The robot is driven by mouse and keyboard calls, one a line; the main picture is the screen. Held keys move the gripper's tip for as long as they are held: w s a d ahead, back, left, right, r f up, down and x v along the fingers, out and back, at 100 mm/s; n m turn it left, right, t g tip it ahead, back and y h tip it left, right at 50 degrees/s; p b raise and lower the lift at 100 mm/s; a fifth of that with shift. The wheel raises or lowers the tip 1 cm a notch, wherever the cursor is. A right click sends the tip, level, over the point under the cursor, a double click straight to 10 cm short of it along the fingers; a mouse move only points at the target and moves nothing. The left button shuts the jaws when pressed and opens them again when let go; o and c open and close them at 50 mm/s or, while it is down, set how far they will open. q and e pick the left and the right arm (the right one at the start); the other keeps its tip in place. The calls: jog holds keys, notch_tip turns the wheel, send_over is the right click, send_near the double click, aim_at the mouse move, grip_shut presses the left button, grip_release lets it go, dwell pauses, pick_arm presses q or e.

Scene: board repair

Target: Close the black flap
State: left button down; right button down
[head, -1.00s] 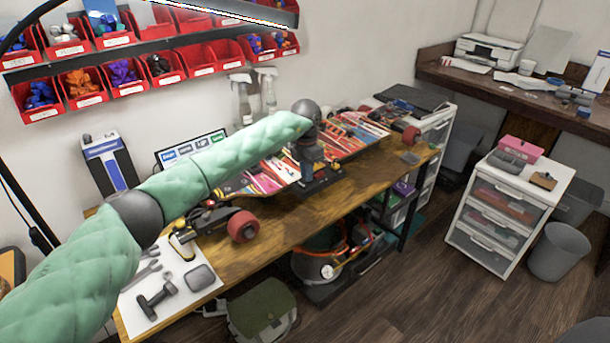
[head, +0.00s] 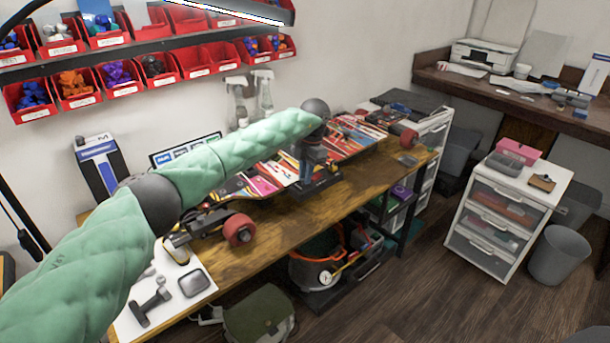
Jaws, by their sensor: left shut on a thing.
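My left arm comes in from the left, and its dark wrist and gripper (head: 313,168) point down over the bench in front of the skateboard. The gripper is shut on a dark part at the bench's front side; its fingertips are small and hard to make out. A low black block (head: 316,188) lies right under it on the wood. I cannot tell for sure whether the part in the jaws is the black flap. The colourful skateboard (head: 262,177) lies behind, partly hidden by my arm. My right gripper is not in view.
The wooden bench (head: 268,230) is clear at its front. A white mat (head: 185,310) with tools lies near left. A white drawer unit (head: 512,200) and grey bin (head: 560,255) stand right. A bucket (head: 312,268) and green bag (head: 258,315) are below.

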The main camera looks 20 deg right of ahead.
pick_arm(q)
jog(key=c, duration=1.4)
grip_release()
jog(key=shift+d, duration=0.1)
jog(key=shift+c, duration=0.2)
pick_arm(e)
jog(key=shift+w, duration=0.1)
